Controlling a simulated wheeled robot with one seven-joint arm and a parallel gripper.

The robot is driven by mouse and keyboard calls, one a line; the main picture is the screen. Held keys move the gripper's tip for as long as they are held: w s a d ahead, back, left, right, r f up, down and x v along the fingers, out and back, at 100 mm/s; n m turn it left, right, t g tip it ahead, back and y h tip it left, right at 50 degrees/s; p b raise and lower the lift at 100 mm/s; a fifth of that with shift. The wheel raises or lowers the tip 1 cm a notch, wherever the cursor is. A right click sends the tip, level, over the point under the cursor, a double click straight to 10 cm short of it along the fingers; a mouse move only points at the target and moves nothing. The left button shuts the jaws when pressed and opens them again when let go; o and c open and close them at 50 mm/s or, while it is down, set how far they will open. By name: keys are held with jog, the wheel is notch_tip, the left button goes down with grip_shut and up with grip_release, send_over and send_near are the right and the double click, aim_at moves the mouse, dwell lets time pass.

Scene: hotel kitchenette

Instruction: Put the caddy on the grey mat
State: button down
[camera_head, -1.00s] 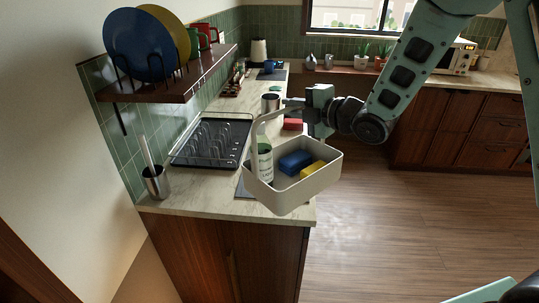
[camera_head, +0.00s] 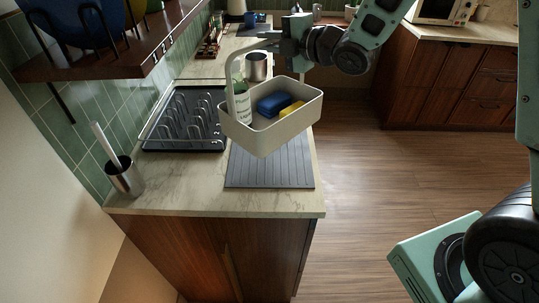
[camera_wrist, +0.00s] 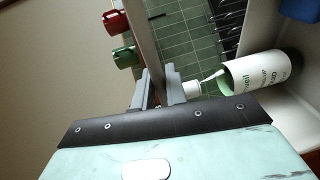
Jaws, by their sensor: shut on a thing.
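The caddy (camera_head: 270,133) is a cream open tray with a tall arched handle. It holds a bottle (camera_head: 242,100), a blue sponge (camera_head: 273,104) and a yellow sponge (camera_head: 291,109). My gripper (camera_head: 286,40) is shut on the caddy's handle and holds it in the air. In the wrist view the handle (camera_wrist: 146,40) runs up between my fingers (camera_wrist: 158,92), with the bottle (camera_wrist: 262,74) beside it. The grey mat (camera_head: 268,170) is a ribbed sheet flat on the counter. The caddy shows above its far part and hides that part.
A black dish rack (camera_head: 185,125) lies left of the mat. A metal holder with a brush (camera_head: 124,178) stands at the near left counter edge. A metal cup (camera_head: 257,67) stands behind the caddy. A wall shelf (camera_head: 110,60) overhangs at left. Open floor lies right.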

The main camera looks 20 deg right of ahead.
jog(key=b, duration=0.3)
jog(key=shift+b, duration=0.3)
jog(key=shift+f, duration=0.1)
notch_tip(320, 180, down, 10)
jog(key=p, duration=0.2)
jog(key=shift+r, duration=0.25)
jog(key=c, duration=1.4)
grip_release()
jog(key=shift+s+d+f, duration=0.1)
jog(key=shift+f, duration=0.1)
